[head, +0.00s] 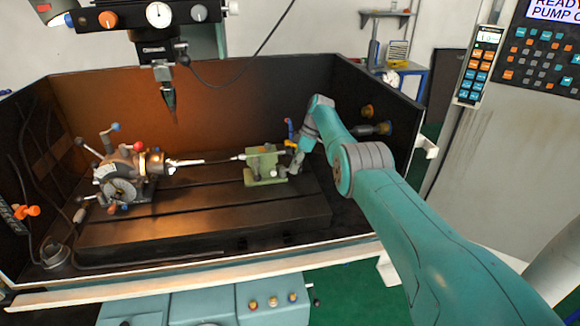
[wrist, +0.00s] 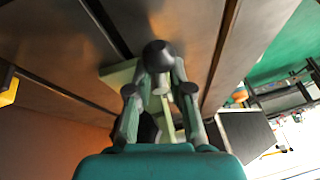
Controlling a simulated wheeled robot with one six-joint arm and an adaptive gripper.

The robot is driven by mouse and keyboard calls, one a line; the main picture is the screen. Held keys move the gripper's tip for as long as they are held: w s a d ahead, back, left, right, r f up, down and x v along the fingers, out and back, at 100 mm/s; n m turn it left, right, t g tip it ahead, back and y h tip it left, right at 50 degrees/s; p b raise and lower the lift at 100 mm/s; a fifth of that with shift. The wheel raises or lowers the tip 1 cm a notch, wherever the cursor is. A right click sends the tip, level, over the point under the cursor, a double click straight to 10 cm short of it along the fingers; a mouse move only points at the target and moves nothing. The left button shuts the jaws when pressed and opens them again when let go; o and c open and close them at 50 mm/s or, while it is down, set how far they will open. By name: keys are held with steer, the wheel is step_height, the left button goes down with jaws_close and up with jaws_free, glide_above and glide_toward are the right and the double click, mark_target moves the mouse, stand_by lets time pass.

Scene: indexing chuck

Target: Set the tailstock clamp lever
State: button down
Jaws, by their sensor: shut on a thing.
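The green tailstock (head: 265,168) stands on the slotted machine table, right of the indexing chuck (head: 122,178). A thin bar runs between them. My gripper (head: 297,163) is at the tailstock's right end, small and partly hard to make out in the head view. In the wrist view, my gripper's two fingers (wrist: 159,92) are closed around a lever with a dark round knob (wrist: 158,55). The knob stands out beyond the fingertips. The pale green tailstock body (wrist: 118,75) shows behind it, and the fingers hide most of the lever's shaft.
A machine spindle with a pointed tool (head: 168,98) hangs above the table. Dark enclosure walls (head: 290,85) close in the back and right, with fittings (head: 375,128) on the right wall. A blue-topped handle (head: 290,127) stands beside my wrist. The front table surface is clear.

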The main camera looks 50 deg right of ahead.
steer(key=shift+s+f, duration=0.15)
steer(key=shift+f, duration=0.1)
steer(key=c, duration=1)
jaws_free()
steer(key=shift+d, duration=0.15)
steer(key=shift+o, duration=0.4)
steer(key=shift+r, duration=0.1)
